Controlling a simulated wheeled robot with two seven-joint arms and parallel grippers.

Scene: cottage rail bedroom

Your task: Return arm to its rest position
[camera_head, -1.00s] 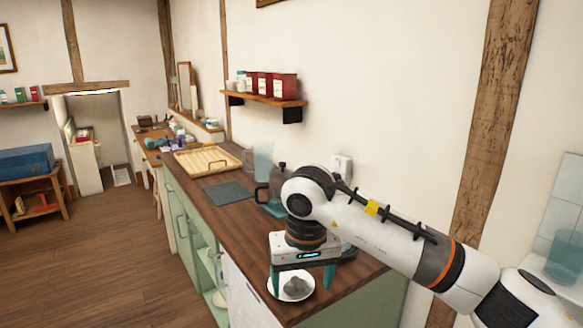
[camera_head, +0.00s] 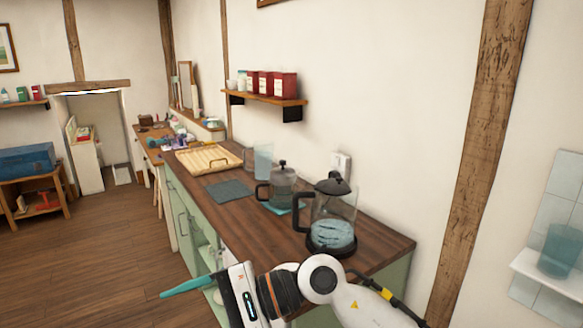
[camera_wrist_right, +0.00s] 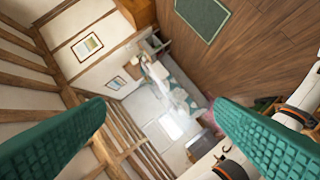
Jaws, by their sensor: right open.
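My right arm reaches in from the lower right of the head view, low in front of the counter's near end. My right gripper (camera_head: 188,286) is turned sideways, with a teal finger pointing left, clear of the counter. In the right wrist view (camera_wrist_right: 160,105) its two teal fingers stand wide apart with nothing between them. The white dish with the grey lump does not show now. My left gripper is not in view.
The wooden counter (camera_head: 230,232) holds a glass kettle (camera_head: 332,233) with a black lid, a smaller glass pot (camera_head: 282,185), a dark mat (camera_head: 229,190) and a wooden tray (camera_head: 205,158). A shelf (camera_head: 262,98) with red canisters hangs above. The floor (camera_head: 110,255) at left is clear.

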